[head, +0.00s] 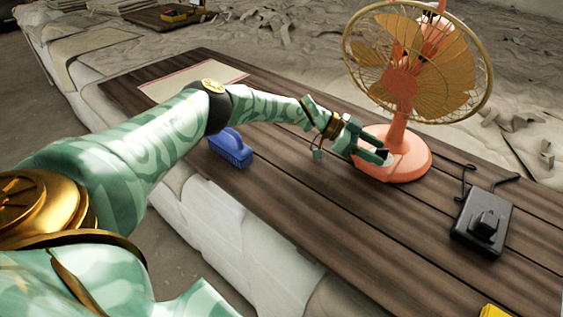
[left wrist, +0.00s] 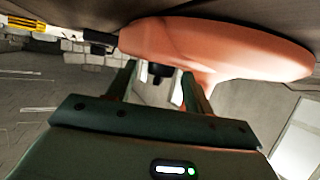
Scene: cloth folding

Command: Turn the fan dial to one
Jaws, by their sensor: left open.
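The orange fan stands upright on the table, with its round base (head: 412,160) at the back right. My left gripper (head: 382,153) is open at the near left side of that base. In the left wrist view the base (left wrist: 225,45) looks upside down, and a pale panel with a dark part (left wrist: 160,72), perhaps the dial, shows between the fingers (left wrist: 158,82). I cannot tell whether the fingers touch it. The dial's marks and setting are not readable. My right gripper is out of view.
A blue brush (head: 231,147) lies left of the fan on the dark plank table (head: 290,190). A black device with a cord (head: 482,224) lies to the right. A flat mat (head: 193,82) is at the far left, and a yellow item (head: 493,311) is at the lower right.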

